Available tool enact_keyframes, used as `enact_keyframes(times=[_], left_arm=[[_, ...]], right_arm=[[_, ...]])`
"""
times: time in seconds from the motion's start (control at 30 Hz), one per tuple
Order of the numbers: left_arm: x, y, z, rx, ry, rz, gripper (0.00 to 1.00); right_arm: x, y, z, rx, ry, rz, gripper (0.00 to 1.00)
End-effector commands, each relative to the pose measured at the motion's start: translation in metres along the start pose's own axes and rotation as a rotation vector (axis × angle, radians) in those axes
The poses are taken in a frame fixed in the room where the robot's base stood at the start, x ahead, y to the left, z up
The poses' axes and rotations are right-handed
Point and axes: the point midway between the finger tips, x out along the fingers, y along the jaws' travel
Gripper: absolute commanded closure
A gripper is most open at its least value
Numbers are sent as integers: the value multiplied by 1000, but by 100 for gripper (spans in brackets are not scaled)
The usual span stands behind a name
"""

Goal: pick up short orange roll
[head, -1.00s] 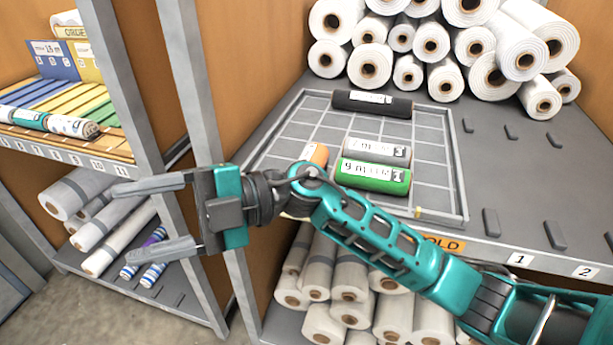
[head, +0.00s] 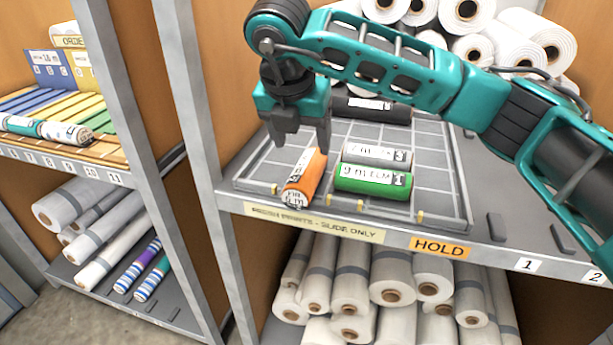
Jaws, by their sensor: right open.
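The short orange roll (head: 309,176) lies at the left front of the gridded tray (head: 432,150) on the shelf. It points toward the front edge and has a white label on its side and near end. My right gripper (head: 302,145) is open and points down over the far part of the orange roll. One finger is left of the roll and the other is over its far end; I cannot tell whether they touch it. My left gripper is not in view.
A green roll (head: 372,181) and a grey roll (head: 376,155) lie close to the right of the orange one. A black roll (head: 392,112) lies at the tray's back. White rolls (head: 535,52) are stacked behind. A metal post (head: 190,110) stands left of the tray.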

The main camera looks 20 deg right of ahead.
Motion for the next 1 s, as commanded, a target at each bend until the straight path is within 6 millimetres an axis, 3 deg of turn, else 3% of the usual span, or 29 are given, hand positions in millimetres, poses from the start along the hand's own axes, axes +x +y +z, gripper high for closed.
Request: enact_keyframes(times=[0.2, 0.43, 0.7, 1.0], left_arm=[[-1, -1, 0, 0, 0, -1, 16], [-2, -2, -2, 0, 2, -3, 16], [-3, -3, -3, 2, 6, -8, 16], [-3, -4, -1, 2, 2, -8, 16]], right_arm=[[37, 0, -1, -2, 5, 0, 32], [54, 1, -1, -3, 5, 0, 32], [92, 4, -1, -3, 5, 2, 32], [98, 4, -1, -5, 3, 4, 32]])
